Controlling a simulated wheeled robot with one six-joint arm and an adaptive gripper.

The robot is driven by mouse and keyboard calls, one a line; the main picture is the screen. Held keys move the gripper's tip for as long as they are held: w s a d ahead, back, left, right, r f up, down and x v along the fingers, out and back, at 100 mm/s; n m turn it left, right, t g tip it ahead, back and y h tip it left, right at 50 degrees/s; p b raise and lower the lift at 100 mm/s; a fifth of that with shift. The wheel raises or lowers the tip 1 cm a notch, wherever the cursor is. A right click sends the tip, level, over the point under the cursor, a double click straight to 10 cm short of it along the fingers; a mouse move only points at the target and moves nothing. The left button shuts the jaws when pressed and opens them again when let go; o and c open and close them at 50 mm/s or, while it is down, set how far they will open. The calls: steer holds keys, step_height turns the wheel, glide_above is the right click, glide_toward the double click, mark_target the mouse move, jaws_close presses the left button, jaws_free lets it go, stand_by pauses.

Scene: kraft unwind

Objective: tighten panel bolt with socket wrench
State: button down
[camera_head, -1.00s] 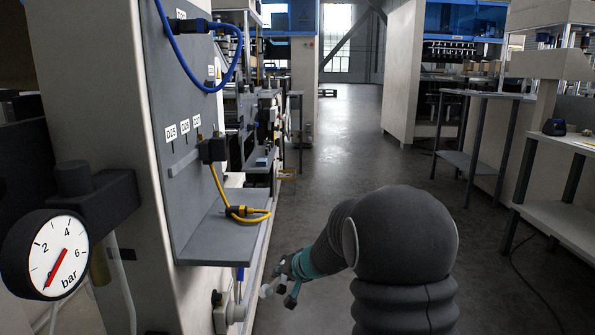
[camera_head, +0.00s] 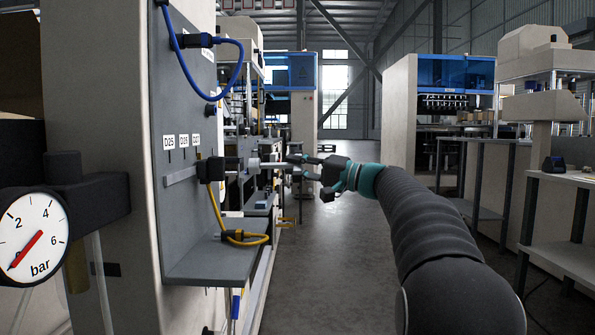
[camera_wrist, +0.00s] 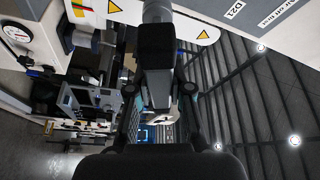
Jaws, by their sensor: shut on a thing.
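My gripper (camera_head: 296,166) is level with the label row of the grey panel (camera_head: 185,80), a little to the panel's right. It is shut on a tool, apparently the socket wrench (camera_head: 254,164), whose pale round end points left at the panel. In the wrist view, my gripper (camera_wrist: 160,95) has a finger on each side of a dark block, and the wrench's grey cylindrical end (camera_wrist: 156,12) shows at the top. I cannot make out the bolt or tell whether the wrench touches anything.
A black connector (camera_head: 211,169) with a yellow cable (camera_head: 243,238) juts from the panel beside the wrench end. A blue cable (camera_head: 238,70) loops above. A pressure gauge (camera_head: 33,237) stands at the left. The aisle floor (camera_head: 330,250) is clear.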

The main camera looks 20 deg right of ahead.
mark_target(275, 165)
steer(key=shift+s+a+r, duration=0.2)
steer(key=shift+s+r, duration=0.15)
steer(key=shift+r, duration=0.1)
steer(key=a, duration=0.1)
steer(key=w+a, duration=0.1)
steer(key=a, duration=0.2)
steer(key=shift+w+a, duration=0.25)
steer(key=shift+w, duration=0.05)
stand_by(0.4)
steer(key=shift+s, duration=0.2)
steer(key=shift+w+a, duration=0.3)
steer(key=shift+a, duration=0.55)
stand_by(2.5)
